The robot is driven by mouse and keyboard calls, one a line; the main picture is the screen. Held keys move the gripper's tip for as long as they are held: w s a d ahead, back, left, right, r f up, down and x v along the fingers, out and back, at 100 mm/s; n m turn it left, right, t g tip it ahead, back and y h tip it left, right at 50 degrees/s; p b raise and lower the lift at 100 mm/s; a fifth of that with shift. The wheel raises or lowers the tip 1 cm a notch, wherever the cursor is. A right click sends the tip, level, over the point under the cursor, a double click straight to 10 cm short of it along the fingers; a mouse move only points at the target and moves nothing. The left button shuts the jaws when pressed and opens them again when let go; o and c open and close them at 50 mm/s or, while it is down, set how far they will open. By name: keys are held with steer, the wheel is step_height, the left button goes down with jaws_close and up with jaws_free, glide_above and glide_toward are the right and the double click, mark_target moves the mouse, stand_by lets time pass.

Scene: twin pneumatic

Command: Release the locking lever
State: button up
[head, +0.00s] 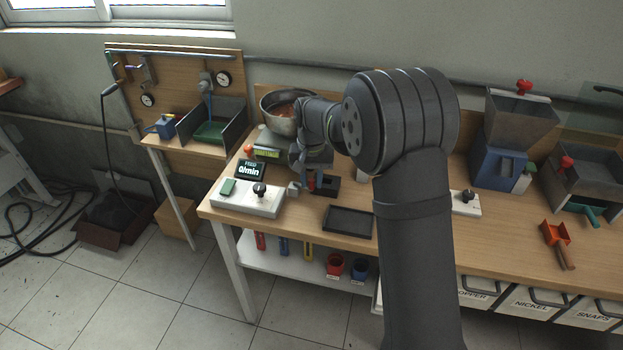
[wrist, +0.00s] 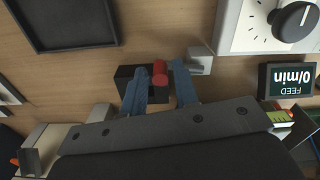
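A red rounded grip (wrist: 160,72) stands against a dark block (wrist: 124,74) on the bench in the wrist view; it appears to be the locking lever. In the head view the red part (head: 311,183) shows beside a dark base (head: 329,187), below my gripper. My gripper (wrist: 161,74) has its two blue-grey fingers on either side of the red grip. The fingers look spread, with narrow gaps to the grip, and I see no clear contact. My arm hides part of the bench in the head view.
A white control box (head: 247,199) with a black knob and a feed display (head: 250,170) reading 0/min stand left of the gripper. A small grey block (wrist: 200,61) sits close to one finger. A black tray (head: 347,222) lies in front, and a metal bowl (head: 281,121) stands behind.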

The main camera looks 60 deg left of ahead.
jaws_close()
steer(key=shift+w+a+n, duration=0.2)
steer(key=shift+w+n, duration=0.05)
steer(key=shift+n, duration=0.4)
steer(key=shift+w+a+n, duration=0.15)
steer(key=shift+w+n, duration=0.1)
steer(key=shift+n, duration=0.4)
steer(key=shift+o, duration=1.6)
jaws_free()
steer(key=shift+r, duration=0.1)
step_height(320, 180, up, 17)
steer(key=shift+r, duration=0.15)
